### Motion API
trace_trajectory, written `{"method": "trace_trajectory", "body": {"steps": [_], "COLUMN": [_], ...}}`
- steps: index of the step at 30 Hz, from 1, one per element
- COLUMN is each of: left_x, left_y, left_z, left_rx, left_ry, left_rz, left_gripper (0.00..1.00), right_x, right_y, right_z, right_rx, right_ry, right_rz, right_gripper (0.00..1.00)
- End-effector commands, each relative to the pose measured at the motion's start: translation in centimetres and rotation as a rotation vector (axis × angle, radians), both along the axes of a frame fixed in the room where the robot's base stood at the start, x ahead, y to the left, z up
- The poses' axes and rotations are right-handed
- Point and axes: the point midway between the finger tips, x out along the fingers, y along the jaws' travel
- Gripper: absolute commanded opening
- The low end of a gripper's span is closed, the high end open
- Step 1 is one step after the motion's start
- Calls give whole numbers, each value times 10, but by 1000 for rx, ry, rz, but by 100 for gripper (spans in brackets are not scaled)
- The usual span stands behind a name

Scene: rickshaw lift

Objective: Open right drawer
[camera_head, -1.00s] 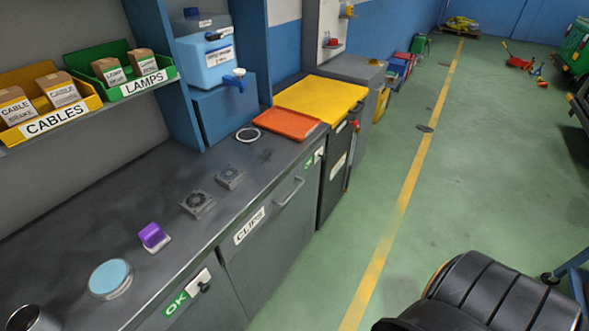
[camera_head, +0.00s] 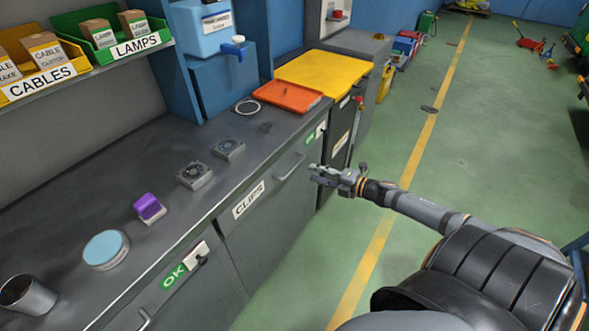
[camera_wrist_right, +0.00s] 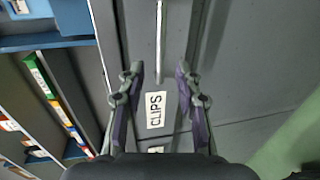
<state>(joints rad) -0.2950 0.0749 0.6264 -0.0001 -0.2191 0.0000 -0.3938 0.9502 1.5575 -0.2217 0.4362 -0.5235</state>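The right drawer (camera_head: 262,226) is a grey front under the workbench with a white CLIPS label. Its metal bar handle (camera_head: 291,167) is near the top, and the drawer looks shut. My right gripper (camera_head: 316,175) is just to the right of the handle, in front of the bench. In the right wrist view, my right gripper (camera_wrist_right: 160,75) is open and empty. The handle (camera_wrist_right: 159,40) stands upright there, beyond the fingertips and roughly in line with the gap between them. The CLIPS label (camera_wrist_right: 156,109) shows between the fingers. My left gripper is not in view.
The workbench top (camera_head: 105,190) holds a metal cup (camera_head: 28,294), a blue-lidded round container (camera_head: 105,249), a purple item (camera_head: 149,207), two fans and an orange tray (camera_head: 288,96). Another drawer front (camera_head: 190,297) is at lower left. The green floor (camera_head: 460,180) beside the bench is open.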

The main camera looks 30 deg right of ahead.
Motion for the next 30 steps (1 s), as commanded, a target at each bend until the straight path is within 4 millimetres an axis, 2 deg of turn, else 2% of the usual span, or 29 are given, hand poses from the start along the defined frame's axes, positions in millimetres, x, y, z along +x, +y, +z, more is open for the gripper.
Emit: {"method": "trace_trajectory", "body": {"steps": [1,3,4,8,19,30], "left_x": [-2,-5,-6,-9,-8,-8], "left_y": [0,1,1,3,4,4], "left_z": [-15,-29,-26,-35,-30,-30], "left_rx": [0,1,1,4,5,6], "left_ry": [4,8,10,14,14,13], "left_rz": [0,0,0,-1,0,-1], "left_gripper": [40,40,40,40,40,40], "right_x": [7,19,22,38,81,87], "right_y": [3,7,8,15,32,35], "right_z": [-8,-12,-9,-12,-17,-21], "right_rx": [1,0,2,4,5,3], "right_ry": [-5,-9,-7,-6,-4,0], "right_rz": [0,-3,-4,-5,-9,-6], "right_gripper": [34,34,34,34,34,34]}}
